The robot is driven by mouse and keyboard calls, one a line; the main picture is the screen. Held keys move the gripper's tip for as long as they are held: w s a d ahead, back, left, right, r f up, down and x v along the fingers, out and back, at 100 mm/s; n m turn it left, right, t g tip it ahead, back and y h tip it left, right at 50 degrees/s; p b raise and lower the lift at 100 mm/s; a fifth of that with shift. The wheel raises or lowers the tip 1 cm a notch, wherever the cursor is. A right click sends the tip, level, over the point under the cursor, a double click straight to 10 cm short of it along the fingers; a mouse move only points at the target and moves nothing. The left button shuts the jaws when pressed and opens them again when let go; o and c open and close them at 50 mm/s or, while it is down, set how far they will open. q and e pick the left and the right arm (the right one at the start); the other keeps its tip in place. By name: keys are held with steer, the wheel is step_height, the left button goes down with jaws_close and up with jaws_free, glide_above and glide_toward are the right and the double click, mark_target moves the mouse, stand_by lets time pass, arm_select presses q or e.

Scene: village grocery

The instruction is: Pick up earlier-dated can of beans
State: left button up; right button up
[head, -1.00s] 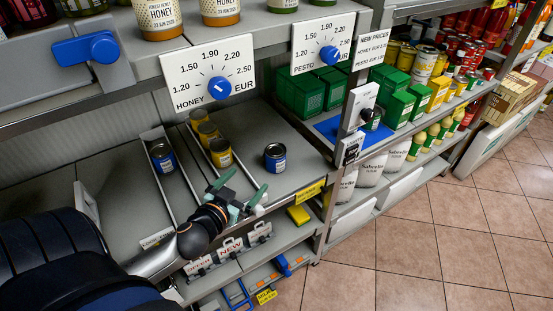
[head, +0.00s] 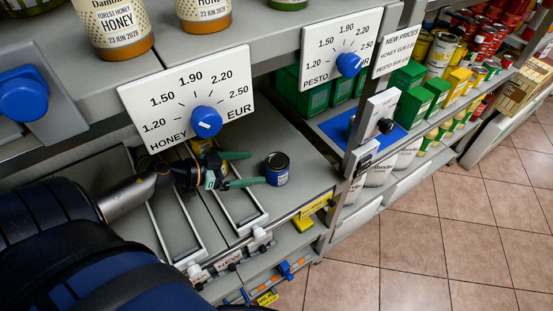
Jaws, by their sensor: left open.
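A can with a blue label (head: 277,168) and dark lid stands upright on the grey shelf (head: 305,185), right of the lanes. My left gripper (head: 256,168) is open, its green fingers pointing right at this can, one tip towards its back and one towards its front. The can stands at the fingertips; I cannot tell whether they touch. A yellow-labelled can (head: 201,145) shows partly behind my gripper and below the honey price dial. Other cans in the lanes are hidden by my arm. No date on the cans is readable. My right gripper is not in view.
The honey price board (head: 190,95) with its blue knob hangs just above my left gripper. Honey jars (head: 118,25) stand on the upper shelf. A post (head: 352,150) and green boxes (head: 405,105) lie right of the can. The tiled floor is clear.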

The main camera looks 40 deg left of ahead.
mark_target(270, 164)
arm_select(q)
steer(key=x, duration=0.6)
steer(key=shift+w+d, duration=0.25)
steer(key=shift+d, duration=0.05)
steer(key=shift+b+x, duration=0.75)
steer(key=shift+x, duration=1.9)
steer(key=shift+r, duration=0.1)
steer(key=c, duration=1.4)
steer(key=shift+c, duration=0.2)
steer(key=shift+r, duration=0.15)
